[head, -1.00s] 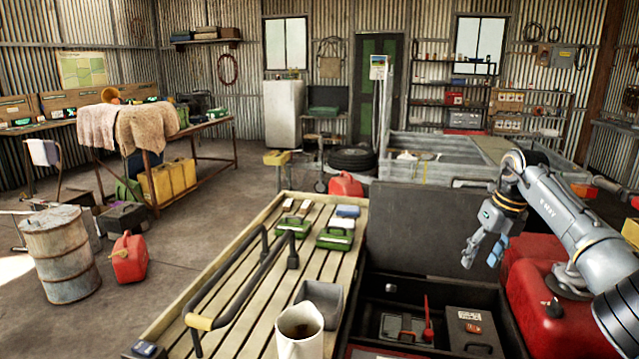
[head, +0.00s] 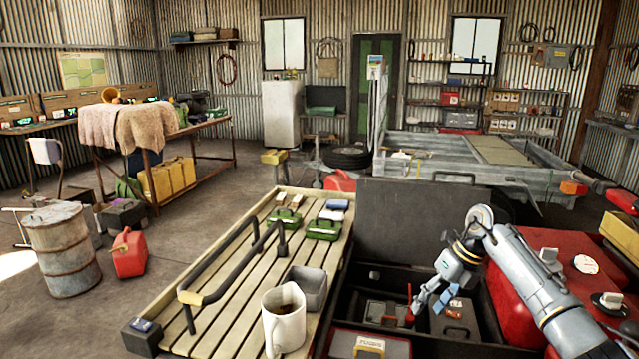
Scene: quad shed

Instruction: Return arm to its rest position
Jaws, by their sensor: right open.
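My right gripper (head: 433,301) is open, with its arm coming in from the lower right. It hangs over the open black storage box (head: 478,318), in front of the red tank (head: 535,265). I see nothing held between its fingers. Below and beside it in the box are a grey case with a red-handled tool (head: 409,300) and another dark case (head: 456,330). My left gripper is not in view.
A slatted wooden rack (head: 235,310) stands left of the box, with a white mug (head: 284,320), a grey bin (head: 306,288) and green cases (head: 324,229) on it. The raised black lid (head: 415,216) stands behind the box. Open floor lies further left.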

